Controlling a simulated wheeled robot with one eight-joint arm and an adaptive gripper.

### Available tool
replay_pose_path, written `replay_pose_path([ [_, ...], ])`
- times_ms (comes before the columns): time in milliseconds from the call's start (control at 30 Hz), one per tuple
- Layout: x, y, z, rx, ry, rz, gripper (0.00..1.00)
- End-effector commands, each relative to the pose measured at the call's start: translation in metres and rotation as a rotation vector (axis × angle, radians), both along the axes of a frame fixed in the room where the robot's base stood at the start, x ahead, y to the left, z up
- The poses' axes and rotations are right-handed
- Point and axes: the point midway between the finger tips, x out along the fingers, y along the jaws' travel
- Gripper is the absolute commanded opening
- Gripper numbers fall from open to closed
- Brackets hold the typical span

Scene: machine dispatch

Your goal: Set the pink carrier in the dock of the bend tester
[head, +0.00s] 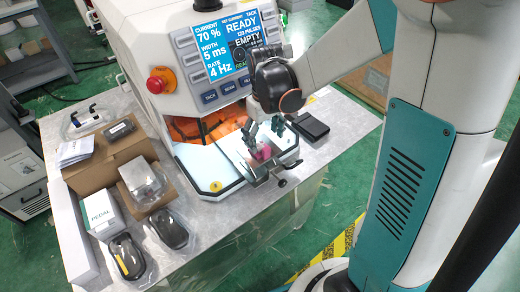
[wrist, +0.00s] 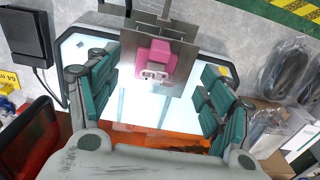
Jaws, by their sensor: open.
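The pink carrier (wrist: 157,58) is a small block with a pale marked front face. In the wrist view it stands on a grey metal plate (wrist: 184,84) at the front of the bend tester. It also shows in the head view (head: 264,153), partly hidden by my gripper. My gripper (wrist: 157,84) is open, with one teal finger on each side of the carrier and a clear gap to both. In the head view my gripper (head: 263,136) is just above the carrier. The bend tester's (head: 130,40) screen (head: 228,46) reads READY and EMPTY. I cannot tell whether the carrier is seated.
A black box (head: 311,126) lies right of the tester; it shows at left in the wrist view (wrist: 25,35). A cardboard box (head: 115,150), a PEDAL box (head: 103,213) and bagged black items (head: 170,228) crowd the table's left. A red button (head: 160,80) juts from the tester.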

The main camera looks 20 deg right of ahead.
Motion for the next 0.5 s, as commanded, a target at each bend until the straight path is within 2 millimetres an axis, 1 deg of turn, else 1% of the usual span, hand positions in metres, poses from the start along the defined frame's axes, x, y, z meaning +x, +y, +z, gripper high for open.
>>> replay_pose_path([
  [33,0.0,0.0,-0.006,0.0,0.0,0.0,0.73],
  [167,0.0,0.0,-0.012,0.0,0.0,0.0,0.73],
  [267,-0.001,-0.001,-0.022,0.0,0.0,-0.001,0.73],
  [400,-0.003,-0.004,-0.043,0.0,0.0,0.0,0.73],
  [500,-0.003,-0.004,-0.055,0.0,0.0,0.0,0.73],
])
